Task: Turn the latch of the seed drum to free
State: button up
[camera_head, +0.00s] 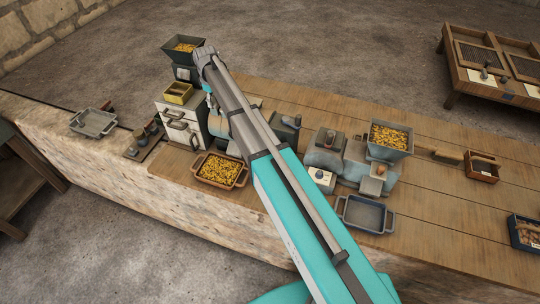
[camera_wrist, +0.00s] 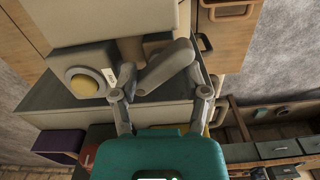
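My gripper (camera_wrist: 160,95) shows in the wrist view with its two grey fingers spread apart. A grey bar-like piece (camera_wrist: 166,66) lies slantwise between and just beyond the fingers. I cannot tell whether they touch it, or whether it is the latch. Left of it is a dark grey housing (camera_wrist: 60,68) with a round tan face (camera_wrist: 90,83) and a small white label (camera_wrist: 126,73). I cannot say for certain which part is the seed drum. In the head view my arm reaches to the back left, beside the hopper machine (camera_head: 184,50), and hides much there.
A tray of yellow grain (camera_head: 220,170), an empty tray (camera_head: 365,214) and a second grain hopper machine (camera_head: 388,140) are on the wooden bench. A grey tray (camera_head: 93,123) lies at left.

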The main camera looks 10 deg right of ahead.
aim_at(214, 100)
jog(key=shift+n, duration=0.3)
jog(key=shift+r+p, duration=0.35)
jog(key=shift+p, duration=0.05)
notch_tip(214, 100, up, 13)
jog(key=p, duration=1.3)
jog(key=s+d+f+m+b, duration=0.3)
jog(key=s+d+f+b, duration=0.2)
jog(key=s, duration=0.3)
jog(key=s+d+f+m+b, duration=0.3)
jog(key=s+d+f+b, duration=0.2)
jog(key=s+f+b, duration=0.2)
jog(key=s+d+f+m+b, duration=0.2)
jog(key=s+d+f+b, duration=0.3)
jog(key=s, duration=0.6)
notch_tip(214, 100, down, 2)
jog(key=shift+d+f+m+b, duration=0.15)
jog(key=shift+m+b, duration=0.25)
jog(key=shift+b, duration=0.7)
jog(key=shift+s+d+f+b, duration=0.3)
jog(key=shift+s+b, duration=0.05)
jog(key=shift+s, duration=0.3)
jog(key=shift+s+d+m, duration=0.3)
jog(key=shift+s+m, duration=0.05)
jog(key=shift+s, duration=0.5)
jog(key=shift+s+d+m, duration=0.3)
jog(key=shift+s+m, duration=0.1)
jog(key=shift+s, duration=0.5)
jog(key=shift+s+d+m, duration=0.3)
jog(key=shift+s+m, duration=0.05)
jog(key=shift+s, duration=0.5)
